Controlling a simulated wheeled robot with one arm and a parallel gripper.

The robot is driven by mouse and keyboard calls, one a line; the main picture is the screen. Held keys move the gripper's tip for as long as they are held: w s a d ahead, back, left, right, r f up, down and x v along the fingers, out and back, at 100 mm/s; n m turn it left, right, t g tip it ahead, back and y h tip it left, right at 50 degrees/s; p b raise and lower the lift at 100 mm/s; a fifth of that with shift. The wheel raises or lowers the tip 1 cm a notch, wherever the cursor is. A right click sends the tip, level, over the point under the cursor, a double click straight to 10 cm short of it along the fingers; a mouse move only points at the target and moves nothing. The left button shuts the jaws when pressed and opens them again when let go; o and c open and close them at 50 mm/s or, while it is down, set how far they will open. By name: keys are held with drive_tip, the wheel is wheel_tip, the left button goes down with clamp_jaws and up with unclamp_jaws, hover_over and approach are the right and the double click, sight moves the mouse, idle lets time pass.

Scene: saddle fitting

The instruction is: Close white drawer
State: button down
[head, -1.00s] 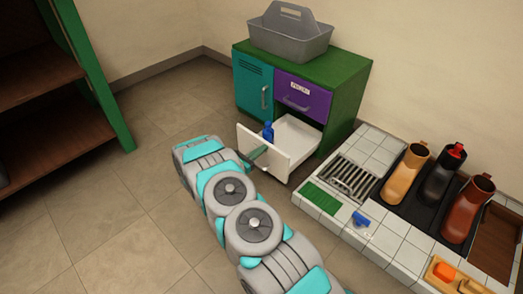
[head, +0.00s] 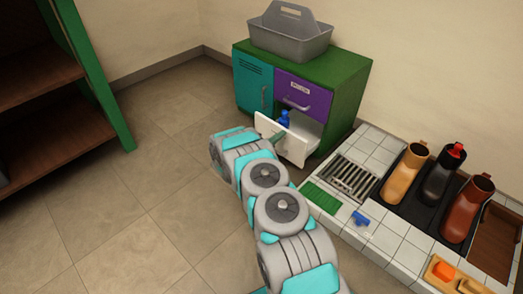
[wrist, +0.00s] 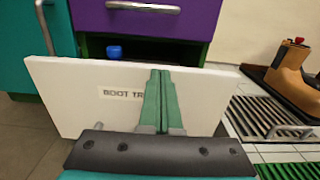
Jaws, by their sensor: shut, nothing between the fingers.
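The white drawer (head: 292,148) is the lower drawer of the green cabinet (head: 347,90), below the purple drawer (head: 303,95). It stands partly out, with a blue bottle (head: 284,118) inside behind its front. In the wrist view the white drawer front (wrist: 75,95) carries dark lettering, partly hidden by my fingers. My gripper (wrist: 158,75) is shut and empty, its green fingers side by side against or just before the drawer front; contact is hard to tell. The bottle's blue cap (wrist: 114,51) shows above the front edge.
A grey caddy (head: 290,32) sits on the cabinet. A teal door (head: 252,85) is beside the drawers. Right of the drawer is a tiled platform (head: 385,235) with a drain grate (head: 348,177) and several boots. Floor to the left is clear.

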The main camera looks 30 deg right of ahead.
drive_tip(key=b+x, duration=0.4)
drive_tip(key=x, duration=0.9)
drive_tip(key=shift+w+d, duration=0.15)
drive_tip(key=shift+d, duration=0.15)
drive_tip(key=shift+d+r, duration=0.1)
drive_tip(key=shift+r, duration=0.05)
